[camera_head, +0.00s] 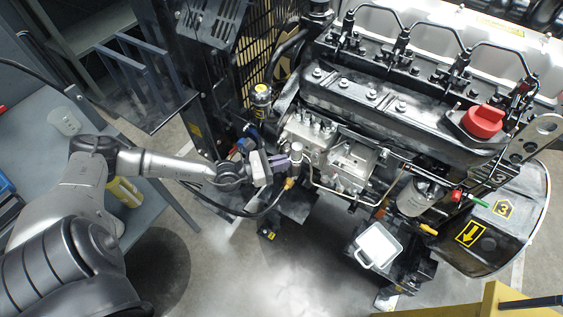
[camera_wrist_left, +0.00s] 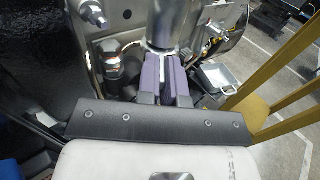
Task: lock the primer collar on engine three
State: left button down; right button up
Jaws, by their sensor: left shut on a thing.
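Engine three (camera_head: 390,110) fills the upper right of the head view, with yellow "3" markings on its black end cover (camera_head: 503,209). My left gripper (camera_head: 284,162) is at the near left side of the engine. Its purple fingers are shut on a small silver cylindrical part, seemingly the primer collar (camera_head: 296,151). In the left wrist view the fingers (camera_wrist_left: 164,78) close around the lower part of this silver cylinder (camera_wrist_left: 162,32). The collar's markings and lock position cannot be read. My right gripper is not in view.
A white square container (camera_head: 378,246) sits below the engine. A red cap (camera_head: 484,121) tops the engine. A grey bench (camera_head: 40,150) stands left. Yellow rails (camera_head: 500,300) are at lower right.

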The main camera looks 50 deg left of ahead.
pick_arm(q)
jog(key=c, duration=1.3)
grip_release()
jog(key=shift+p+v, duration=1.45)
jog(key=shift+v, duration=5.4)
